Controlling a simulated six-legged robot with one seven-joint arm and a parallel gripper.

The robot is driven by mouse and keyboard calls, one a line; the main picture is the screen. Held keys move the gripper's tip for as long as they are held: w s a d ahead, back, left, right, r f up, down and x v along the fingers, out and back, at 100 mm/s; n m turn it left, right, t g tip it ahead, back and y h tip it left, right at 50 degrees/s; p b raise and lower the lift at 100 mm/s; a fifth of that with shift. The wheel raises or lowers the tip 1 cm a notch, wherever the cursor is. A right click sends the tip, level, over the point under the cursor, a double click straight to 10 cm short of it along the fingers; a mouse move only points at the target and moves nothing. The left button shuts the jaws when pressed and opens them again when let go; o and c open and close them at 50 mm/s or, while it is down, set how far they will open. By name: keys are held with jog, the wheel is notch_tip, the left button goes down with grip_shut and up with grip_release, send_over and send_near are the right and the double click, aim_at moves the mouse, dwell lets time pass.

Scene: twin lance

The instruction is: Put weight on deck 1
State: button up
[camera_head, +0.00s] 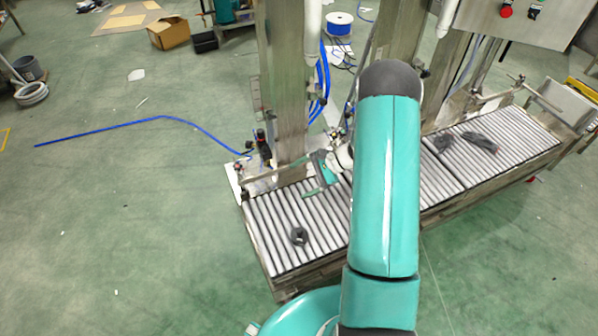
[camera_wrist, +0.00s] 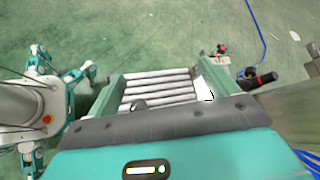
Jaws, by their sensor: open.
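A small dark weight (camera_head: 299,236) sits on the left roller deck (camera_head: 270,225), towards its near side, in the head view. In the wrist view the weight (camera_wrist: 138,105) shows between my fingers, partly hidden by the gripper's dark edge. My teal gripper (camera_head: 314,180) is above the far part of the same deck, apart from the weight. In the wrist view my gripper (camera_wrist: 159,72) has its two fingers wide apart with only rollers and the weight visible between them. I see no marking that tells which deck is number 1.
Dark objects (camera_head: 480,142) lie on the right roller deck (camera_head: 525,138). Metal posts (camera_head: 285,90) and a grey control box (camera_head: 530,20) stand behind the decks. A blue hose (camera_head: 130,122) crosses the floor at left. Green floor in front and at left is mostly clear.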

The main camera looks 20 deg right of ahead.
jog(key=s+a+r+n+g+h, duration=0.1)
jog(key=s+a+r+n, duration=0.15)
jog(key=r, duration=0.45)
jog(key=s+a+r+n+g+h, duration=0.1)
jog(key=s+a+r+n+h, duration=0.15)
jog(key=r, duration=0.45)
jog(key=s+a+r+n+h, duration=0.1)
jog(key=s+a+r+n, duration=0.2)
jog(key=r, duration=0.5)
jog(key=s+a+r+n+t+h, duration=0.2)
jog(key=s+r+n+h, duration=0.1)
jog(key=s+r, duration=0.3)
jog(key=s+a+r+n+t+h, duration=0.2)
jog(key=s+r+n+h, duration=0.1)
jog(key=s+r+n, duration=0.2)
jog(key=s+r, duration=0.2)
jog(key=s, duration=0.2)
jog(key=shift+s+r+n, duration=0.2)
jog(key=shift+s+n, duration=0.05)
jog(key=shift+n, duration=0.05)
